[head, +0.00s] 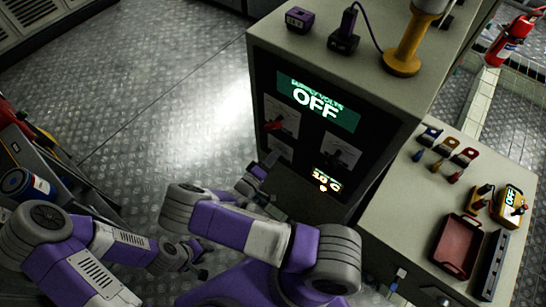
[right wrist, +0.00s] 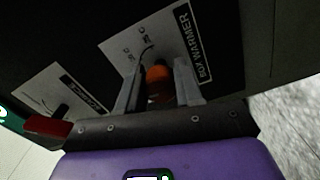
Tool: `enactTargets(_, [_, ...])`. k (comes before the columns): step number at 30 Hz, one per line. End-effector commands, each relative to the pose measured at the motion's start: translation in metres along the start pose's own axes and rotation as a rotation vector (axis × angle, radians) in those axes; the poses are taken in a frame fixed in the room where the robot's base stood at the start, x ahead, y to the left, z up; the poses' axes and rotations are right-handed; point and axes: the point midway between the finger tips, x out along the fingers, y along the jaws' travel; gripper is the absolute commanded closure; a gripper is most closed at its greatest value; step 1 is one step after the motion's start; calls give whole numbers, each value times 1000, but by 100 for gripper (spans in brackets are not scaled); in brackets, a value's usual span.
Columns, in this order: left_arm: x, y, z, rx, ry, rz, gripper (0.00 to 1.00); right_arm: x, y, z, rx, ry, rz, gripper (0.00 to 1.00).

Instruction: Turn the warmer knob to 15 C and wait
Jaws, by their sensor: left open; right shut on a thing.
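The warmer knob (right wrist: 157,84) is orange and sits on a pale plate (right wrist: 175,38) labelled BOX WARMER in the right wrist view. My right gripper (right wrist: 157,88) has its fingers on either side of the knob and is shut on it. In the head view my right arm hides the knob. A small lit readout (head: 327,180) low on the dark cabinet front shows a temperature in C; its digits are too blurred to read surely. My left gripper (head: 200,268) is open and empty, low over the floor, away from the cabinet.
The cabinet's upper display (head: 315,100) reads SUPPLY VOLTS OFF. Other control plates (head: 340,152) are on the same front. A side bench (head: 408,225) at right holds a red tray (head: 457,245) and several small tools. Open metal floor (head: 170,110) lies left of the cabinet.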

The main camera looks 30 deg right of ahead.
Motion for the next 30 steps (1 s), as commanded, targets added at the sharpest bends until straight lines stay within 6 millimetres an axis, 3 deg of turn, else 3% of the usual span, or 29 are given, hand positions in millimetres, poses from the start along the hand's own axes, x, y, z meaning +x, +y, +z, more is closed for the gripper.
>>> enactTargets(3, [0,0,0,0,0,0,57,0,-1,3,-4,-6,-2,95])
enactTargets(4, [0,0,0,0,0,0,57,0,-1,3,-5,-6,-2,60])
enactTargets(8, [0,0,0,0,0,0,57,0,-1,2,-4,-4,-1,40])
enactTargets(19, [-1,0,0,0,0,0,57,-6,0,0,-2,-1,-2,40])
enactTargets(30, [-9,4,0,0,0,0,57,-64,0,0,-3,-1,-2,40])
